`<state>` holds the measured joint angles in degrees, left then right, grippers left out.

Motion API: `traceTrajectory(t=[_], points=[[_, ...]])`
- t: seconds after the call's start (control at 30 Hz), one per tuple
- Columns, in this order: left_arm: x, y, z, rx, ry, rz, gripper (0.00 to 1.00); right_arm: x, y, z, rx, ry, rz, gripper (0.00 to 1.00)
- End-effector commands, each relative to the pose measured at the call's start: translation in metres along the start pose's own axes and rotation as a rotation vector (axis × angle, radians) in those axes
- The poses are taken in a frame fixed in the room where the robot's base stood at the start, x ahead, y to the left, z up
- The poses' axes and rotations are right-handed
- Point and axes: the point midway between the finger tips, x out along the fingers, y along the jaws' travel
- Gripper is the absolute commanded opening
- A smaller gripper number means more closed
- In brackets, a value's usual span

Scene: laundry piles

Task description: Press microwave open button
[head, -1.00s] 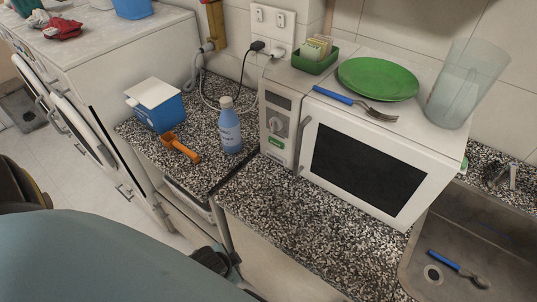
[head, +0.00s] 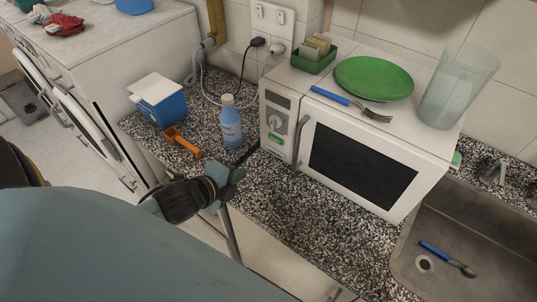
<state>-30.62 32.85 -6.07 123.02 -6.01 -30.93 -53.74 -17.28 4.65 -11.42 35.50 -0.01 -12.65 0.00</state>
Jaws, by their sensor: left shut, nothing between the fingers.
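The white microwave (head: 360,168) stands on the speckled counter with its door shut. Its control panel (head: 277,125) is on the left of the front, with a round dial and a green patch (head: 277,138) below it. The door handle (head: 300,142) is just right of the panel. My left gripper (head: 238,173) is shut and empty. My right gripper is not in view.
A blue bottle (head: 231,128), an orange scoop (head: 183,144) and a blue box with a white lid (head: 160,103) stand left of the microwave. A green plate (head: 374,79), fork (head: 372,114), green tray (head: 314,62) and clear tumbler (head: 458,88) are on top. A sink (head: 480,235) is at right.

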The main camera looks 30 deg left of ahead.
Motion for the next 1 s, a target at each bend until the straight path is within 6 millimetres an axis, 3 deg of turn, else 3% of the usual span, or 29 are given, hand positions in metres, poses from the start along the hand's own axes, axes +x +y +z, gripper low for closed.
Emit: traceTrajectory(t=[0.47, 0.67, 1.0], points=[[0.007, -0.002, 0.000, 0.013, 0.003, -0.007, 0.00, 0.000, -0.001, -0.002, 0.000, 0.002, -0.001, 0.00], [0.036, -0.002, 0.000, 0.011, 0.002, -0.008, 0.00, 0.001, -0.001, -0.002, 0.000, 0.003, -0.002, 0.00], [0.102, -0.003, 0.000, 0.010, 0.002, -0.007, 0.00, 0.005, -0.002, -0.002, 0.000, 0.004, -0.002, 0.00]])
